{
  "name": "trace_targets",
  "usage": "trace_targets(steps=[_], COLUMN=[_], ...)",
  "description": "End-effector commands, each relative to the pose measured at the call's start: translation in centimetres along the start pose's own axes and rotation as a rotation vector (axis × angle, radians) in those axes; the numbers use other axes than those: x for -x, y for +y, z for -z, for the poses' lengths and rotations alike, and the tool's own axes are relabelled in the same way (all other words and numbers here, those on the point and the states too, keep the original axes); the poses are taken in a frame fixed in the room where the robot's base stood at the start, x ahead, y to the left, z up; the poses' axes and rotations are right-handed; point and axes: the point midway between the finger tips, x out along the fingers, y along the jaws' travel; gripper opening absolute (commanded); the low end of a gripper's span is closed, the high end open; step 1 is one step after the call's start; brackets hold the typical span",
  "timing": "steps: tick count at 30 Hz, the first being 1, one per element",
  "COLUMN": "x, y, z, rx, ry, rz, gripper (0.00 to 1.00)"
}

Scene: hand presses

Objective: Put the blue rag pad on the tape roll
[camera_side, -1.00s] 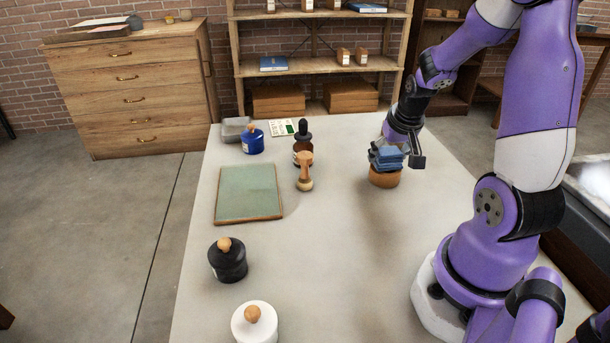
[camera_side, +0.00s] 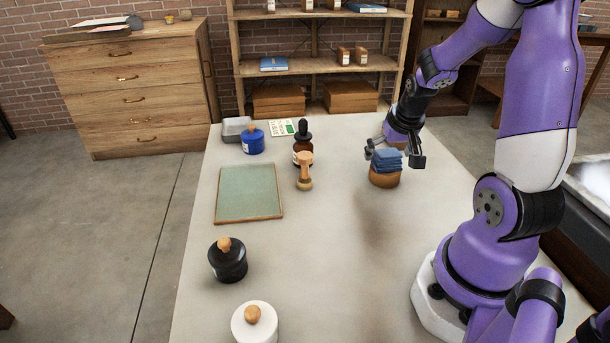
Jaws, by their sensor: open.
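The blue rag pad (camera_side: 387,159), a folded stack of cloth, rests on top of the tan tape roll (camera_side: 385,179), which stands on the table at the right. My gripper (camera_side: 394,157) is around the pad with its fingers spread, one on the left and one on the right. A gap shows between the pad and the right finger. The left finger is small in view and partly behind the pad. The far side of the pad is hidden.
On the grey table (camera_side: 330,260) are a green mat (camera_side: 249,193), a wooden-handled stamp (camera_side: 304,172), a brown dropper bottle (camera_side: 303,140), a blue jar (camera_side: 252,141), a grey block (camera_side: 235,130), a black jar (camera_side: 227,262) and a white jar (camera_side: 254,324). The table's middle front is clear.

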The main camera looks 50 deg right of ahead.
Motion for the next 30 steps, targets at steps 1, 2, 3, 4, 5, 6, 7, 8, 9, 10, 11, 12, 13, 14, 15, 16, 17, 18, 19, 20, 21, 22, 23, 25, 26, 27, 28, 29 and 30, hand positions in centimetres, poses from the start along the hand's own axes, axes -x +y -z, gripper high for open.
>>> trace_targets(steps=[1,2,3,4,5,6,7,8,9,10,11,12,13,14,15,16,17,18,19,20,21,22,23,25,26,27,28,29,30], x=[0.6,1.1,1.7,2.3,2.9,3.7,4.4,5.0,5.9,6.6,7.2,8.0,8.6,9.1,9.7,10.1,10.5,10.9,11.2,11.4,11.8,12.2,12.6,13.7,14.3,15.0,15.6,16.1,16.7], y=[0.0,0.0,0.0,0.0,0.0,0.0,0.0,0.0,0.0,0.0,0.0,0.0,0.0,0.0,0.0,0.0,0.0,0.0,-0.1,-0.3,-0.8,-1.6,-2.5,-5.3,-6.6,-8.2,-9.3,-10.3,-11.3], z=[0.1,0.1,0.1,0.1,0.2,0.2,0.2,0.1,0.2,0.2,0.1,0.1,0.1,0.1,0.0,0.1,0.1,0.1,0.0,0.0,-0.2,-0.4,-0.8,-2.0,-2.8,-4.0,-4.9,-5.8,-7.0], rx=[0.0,0.0,0.0,0.0,0.0,0.0,0.0,0.0,0.0,0.0,0.0,0.0,0.0,0.001,0.001,0.001,0.001,0.001,0.002,0.009,0.029,0.055,0.089,0.2,0.256,0.331,0.385,0.438,0.502], ry=[0.004,0.005,0.006,0.006,0.009,0.009,0.01,0.009,0.01,0.01,0.009,0.009,0.008,0.007,0.006,0.006,0.005,0.004,0.004,0.005,0.006,0.01,0.015,0.031,0.039,0.048,0.055,0.063,0.069], rz=[0.0,0.0,0.0,0.0,0.0,0.0,0.0,0.0,0.0,0.0,0.0,0.0,0.0,0.0,0.0,0.0,0.0,0.0,0.001,0.004,0.013,0.024,0.04,0.091,0.117,0.152,0.179,0.205,0.237], gripper=[1.0,1.0,1.0,1.0,1.0,1.0,1.0,1.0,1.0,1.0,1.0,1.0,1.0,1.0,1.0,1.0,1.0,1.0,1.0,1.0,1.0,1.0,1.0,1.0,1.0,1.0,1.0,1.0,1.0])
